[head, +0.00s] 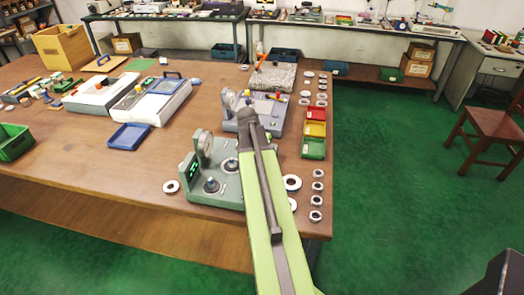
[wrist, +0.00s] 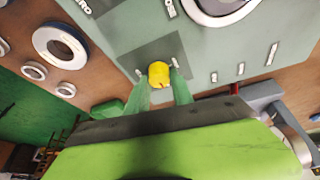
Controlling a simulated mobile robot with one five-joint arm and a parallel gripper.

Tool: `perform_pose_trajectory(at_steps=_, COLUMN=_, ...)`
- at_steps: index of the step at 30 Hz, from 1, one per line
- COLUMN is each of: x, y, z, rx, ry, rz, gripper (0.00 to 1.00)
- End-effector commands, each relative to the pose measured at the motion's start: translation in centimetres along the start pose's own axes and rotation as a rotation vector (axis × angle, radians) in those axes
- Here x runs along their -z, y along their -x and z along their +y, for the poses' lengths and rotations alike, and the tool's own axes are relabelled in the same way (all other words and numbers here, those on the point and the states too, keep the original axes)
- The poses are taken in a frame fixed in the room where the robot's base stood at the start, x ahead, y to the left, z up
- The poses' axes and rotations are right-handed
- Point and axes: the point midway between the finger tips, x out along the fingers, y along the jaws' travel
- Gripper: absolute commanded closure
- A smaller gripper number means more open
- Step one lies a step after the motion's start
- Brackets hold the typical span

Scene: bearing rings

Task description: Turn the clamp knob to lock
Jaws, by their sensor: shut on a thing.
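The clamp knob (wrist: 158,73) is a small yellow knob on a dark square patch of the grey-green gauge fixture, with a small pale label on either side. In the wrist view the two green fingers of my gripper (wrist: 163,90) are closed around it. A dark mark shows at the knob's edge; I cannot tell its exact setting. In the head view the fixture (head: 193,190) stands at the table's front, with a dial gauge (head: 206,144) and a green display. My arm hides the knob and my fingers there.
A large ring (head: 292,183) and several small rings (head: 317,187) lie right of the fixture, near the table edge. Another ring (head: 171,187) lies left. Red, yellow and green bins (head: 313,148) and a blue-grey device (head: 272,108) stand behind. Bare tabletop (head: 110,175) lies to the left.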

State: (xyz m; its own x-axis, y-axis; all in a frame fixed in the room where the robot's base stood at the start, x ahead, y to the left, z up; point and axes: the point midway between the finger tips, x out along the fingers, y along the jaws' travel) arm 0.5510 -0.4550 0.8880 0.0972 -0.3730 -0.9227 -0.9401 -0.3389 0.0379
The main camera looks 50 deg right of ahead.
Motion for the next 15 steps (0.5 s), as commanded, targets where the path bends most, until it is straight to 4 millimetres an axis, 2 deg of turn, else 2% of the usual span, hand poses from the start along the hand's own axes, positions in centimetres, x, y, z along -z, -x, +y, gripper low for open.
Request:
perform_pose_trajectory(at_steps=1, x=-0.32, y=0.02, z=-0.25, rx=0.005, ry=0.000, rz=-0.008, gripper=0.69)
perform_pose_trajectory(at_steps=6, x=-0.22, y=0.01, z=-0.17, rx=0.004, ry=0.000, rz=-0.005, gripper=0.50)
perform_pose_trajectory(at_steps=15, x=-0.08, y=0.13, z=-0.06, rx=0.002, ry=0.000, rz=-0.003, gripper=0.50)
